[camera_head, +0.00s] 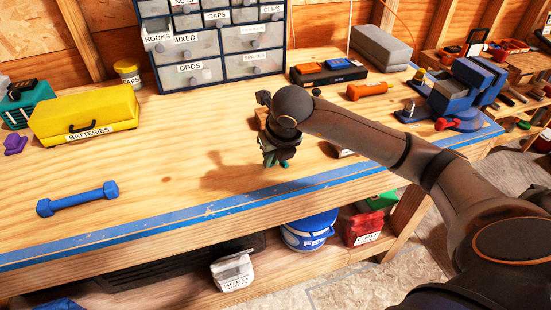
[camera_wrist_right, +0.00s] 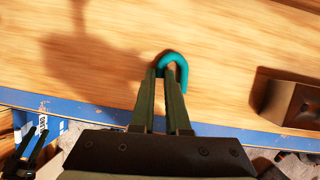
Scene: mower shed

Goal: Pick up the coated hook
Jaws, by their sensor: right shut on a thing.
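The coated hook is a small teal curved piece. In the right wrist view, the hook (camera_wrist_right: 174,62) sits at the tips of my right gripper (camera_wrist_right: 168,78), its bend reaching out beyond the fingers. The fingers are shut on its straight end. In the head view, my right gripper (camera_head: 275,160) points down over the front part of the workbench, near the blue edge strip. Only a little teal of the hook shows there, below the hand. I cannot tell whether the hook touches the bench top.
A brown block (camera_wrist_right: 292,100) lies right of the hook. A blue dumbbell-shaped piece (camera_head: 77,199) and a yellow batteries box (camera_head: 84,114) are at left. A drawer cabinet (camera_head: 214,45) stands behind. An orange cylinder (camera_head: 367,90) lies at right. The bench's left middle is clear.

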